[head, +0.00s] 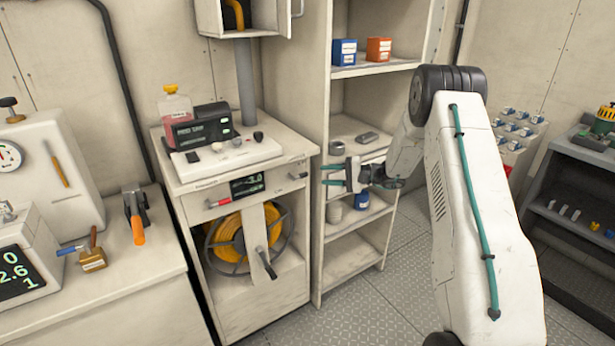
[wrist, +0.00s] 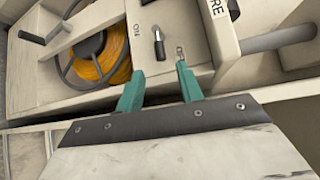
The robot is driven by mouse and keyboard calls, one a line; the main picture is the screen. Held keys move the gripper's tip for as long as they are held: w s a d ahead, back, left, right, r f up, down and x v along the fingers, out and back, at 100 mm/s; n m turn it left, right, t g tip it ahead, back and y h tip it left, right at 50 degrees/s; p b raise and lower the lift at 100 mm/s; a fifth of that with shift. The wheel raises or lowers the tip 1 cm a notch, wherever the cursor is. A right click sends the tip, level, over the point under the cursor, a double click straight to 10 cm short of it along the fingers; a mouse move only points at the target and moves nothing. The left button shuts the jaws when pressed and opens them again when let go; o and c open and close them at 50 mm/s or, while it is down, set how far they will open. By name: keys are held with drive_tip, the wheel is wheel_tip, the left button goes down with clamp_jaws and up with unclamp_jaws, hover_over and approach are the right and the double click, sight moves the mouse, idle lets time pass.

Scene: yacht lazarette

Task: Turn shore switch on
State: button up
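A small lever with a dark grip (wrist: 159,45) is on the pale front panel of the reel cabinet (wrist: 200,75) in the wrist view. Big letters ending in "RE" are beside it; the rest of the word is cut off. In the head view a small dark lever (head: 298,176) is at the right end of that panel, and a red-gripped lever (head: 218,203) at its left. My gripper (head: 331,175) is open and empty, to the right of the dark lever. In the wrist view its teal fingers (wrist: 160,80) are apart, with the lever beyond the gap, not between them.
A yellow hose reel (head: 238,240) with a crank sits below the panel, which has a small display (head: 247,185). An open shelf unit (head: 318,230) stands behind my gripper. A left bench (head: 110,305) holds tools. Floor is clear in front of the shelves.

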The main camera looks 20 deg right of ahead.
sight(307, 175)
drive_tip(key=x, duration=0.7)
drive_tip(key=shift+w+a, duration=0.15)
drive_tip(key=shift+a, duration=0.1)
clamp_jaws()
